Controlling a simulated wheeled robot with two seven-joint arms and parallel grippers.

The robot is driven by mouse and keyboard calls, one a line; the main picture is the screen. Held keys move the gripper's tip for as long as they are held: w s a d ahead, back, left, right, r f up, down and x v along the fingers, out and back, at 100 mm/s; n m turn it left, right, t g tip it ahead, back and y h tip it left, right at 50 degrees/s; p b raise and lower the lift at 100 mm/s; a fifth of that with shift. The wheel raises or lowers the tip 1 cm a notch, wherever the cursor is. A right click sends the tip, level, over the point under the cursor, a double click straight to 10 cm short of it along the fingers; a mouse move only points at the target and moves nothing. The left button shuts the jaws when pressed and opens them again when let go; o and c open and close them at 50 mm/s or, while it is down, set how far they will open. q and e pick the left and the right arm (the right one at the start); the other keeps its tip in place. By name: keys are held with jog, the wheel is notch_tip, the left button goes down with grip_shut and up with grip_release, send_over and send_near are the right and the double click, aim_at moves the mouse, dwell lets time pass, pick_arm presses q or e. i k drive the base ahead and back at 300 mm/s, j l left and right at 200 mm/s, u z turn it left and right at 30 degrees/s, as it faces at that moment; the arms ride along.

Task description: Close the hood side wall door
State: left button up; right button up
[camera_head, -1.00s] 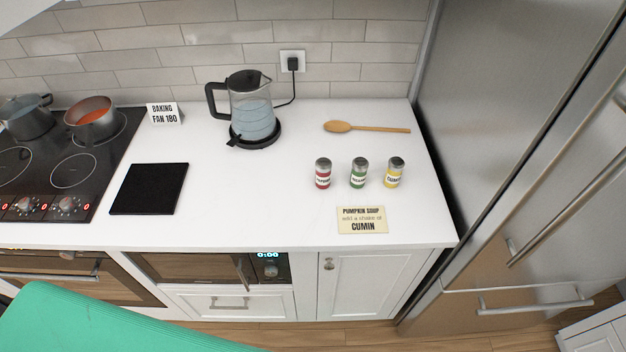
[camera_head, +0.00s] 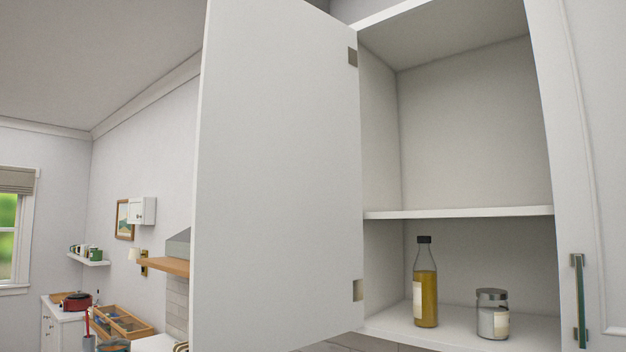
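A white wall cabinet door (camera_head: 275,180) stands wide open in the head view, swung out to the left. Its two hinges sit along its right edge, against the cabinet's left side. The cabinet interior (camera_head: 470,140) shows, with one middle shelf (camera_head: 460,213). A bottle of yellow-brown liquid (camera_head: 427,295) and a lidded glass jar (camera_head: 493,316) stand on the bottom. Neither of my grippers is in the picture, so their state does not show.
A neighbouring white door with a vertical metal handle (camera_head: 580,300) is at the right. A wooden shelf (camera_head: 165,266) shows left of the open door. Far left are a small wall shelf with cups (camera_head: 88,259) and a counter with a red pot (camera_head: 76,301).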

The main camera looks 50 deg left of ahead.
aim_at(276, 244)
jog(key=i+j, duration=0.1)
jog(key=j, duration=2.1)
jog(key=i+z, duration=0.05)
